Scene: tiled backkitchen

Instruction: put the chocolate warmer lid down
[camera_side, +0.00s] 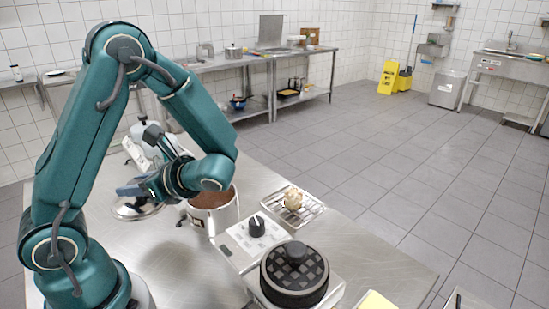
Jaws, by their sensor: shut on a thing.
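The warmer lid (126,211) is a shiny metal disc to the left of the warmer. My gripper (132,191) is shut on the lid from above, and its fingers hide the lid's knob and part of its top. The lid is clear of the warmer's opening. I cannot tell whether its underside touches the table or hangs just above it.
A wire rack (311,207) with a pale round item (293,199) stands right of the warmer. A black round waffle iron (294,281) sits in front on a white base with a knob. A white appliance (143,152) is behind my arm. Bare table (160,262) lies at front left.

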